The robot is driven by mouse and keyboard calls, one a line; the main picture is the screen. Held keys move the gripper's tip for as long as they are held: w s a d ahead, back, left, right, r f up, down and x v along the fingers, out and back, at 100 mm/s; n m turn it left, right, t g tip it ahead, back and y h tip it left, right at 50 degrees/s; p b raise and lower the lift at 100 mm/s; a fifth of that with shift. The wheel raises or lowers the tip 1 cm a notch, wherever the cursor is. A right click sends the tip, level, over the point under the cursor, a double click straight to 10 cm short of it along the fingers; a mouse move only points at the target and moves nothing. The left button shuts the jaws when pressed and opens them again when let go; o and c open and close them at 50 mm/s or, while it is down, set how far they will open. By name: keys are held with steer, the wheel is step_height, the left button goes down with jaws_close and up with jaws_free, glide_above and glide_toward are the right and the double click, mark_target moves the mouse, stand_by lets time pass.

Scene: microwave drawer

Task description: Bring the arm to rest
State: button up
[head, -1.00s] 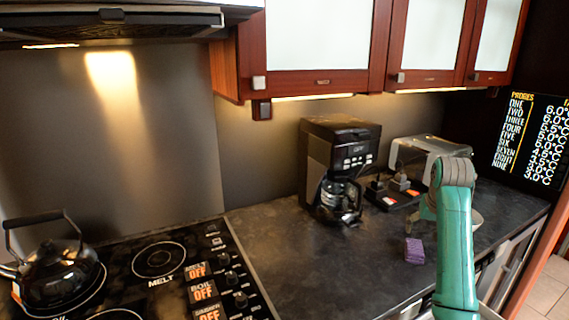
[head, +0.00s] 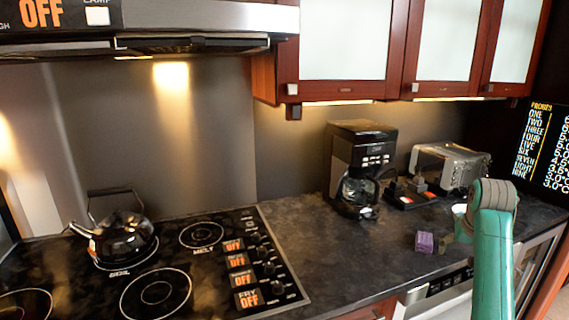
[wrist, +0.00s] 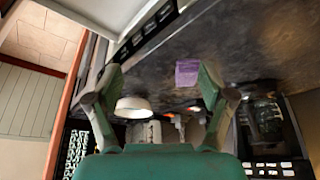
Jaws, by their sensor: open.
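My green arm (head: 494,250) rises at the right of the head view, bent at a rounded joint. My gripper (wrist: 158,88) shows in the wrist view with its two fingers spread wide and nothing between them. In the head view the gripper is mostly hidden behind the arm, with only a small part showing to its left. A small purple block (head: 425,242) lies on the dark counter (head: 340,262), left of the arm. In the wrist view the purple block (wrist: 187,73) appears beyond the fingers, apart from them.
A coffee maker (head: 356,165) and a toaster (head: 450,165) stand at the back of the counter. A white bowl (wrist: 132,108) is near the gripper. A black kettle (head: 122,238) sits on the stove at left. Wall cabinets (head: 345,45) hang above. The counter's middle is clear.

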steer(key=s+a+f+t, duration=0.1)
steer(key=s+a+f, duration=0.15)
steer(key=f, duration=0.55)
steer(key=s+a+f+n+t, duration=0.15)
steer(key=a+f, duration=0.25)
steer(key=f, duration=0.4)
steer(key=s+a+f, duration=0.2)
steer(key=a+f, duration=0.1)
steer(key=f, duration=0.5)
steer(key=s+a+f+n+t, duration=0.1)
steer(key=s+a+f, duration=0.3)
steer(key=s+f, duration=0.3)
steer(key=s+a+f+t, duration=0.2)
steer(key=s+a+f, duration=0.25)
steer(key=s, duration=0.45)
steer(key=s+a+r+t, duration=0.1)
steer(key=s+a, duration=0.2)
steer(key=s, duration=0.4)
steer(key=s+a+r+n+t+y, duration=0.1)
steer(key=s+a, duration=0.1)
steer(key=s, duration=0.5)
steer(key=s+a+r+t, duration=0.1)
steer(key=s+a+r, duration=0.15)
steer(key=s, duration=0.45)
steer(key=s+a+r+n+t+y, duration=0.1)
steer(key=s+a+r+t, duration=0.1)
steer(key=s+r, duration=1.2)
steer(key=shift+s+a, duration=0.3)
steer(key=shift+s, duration=0.2)
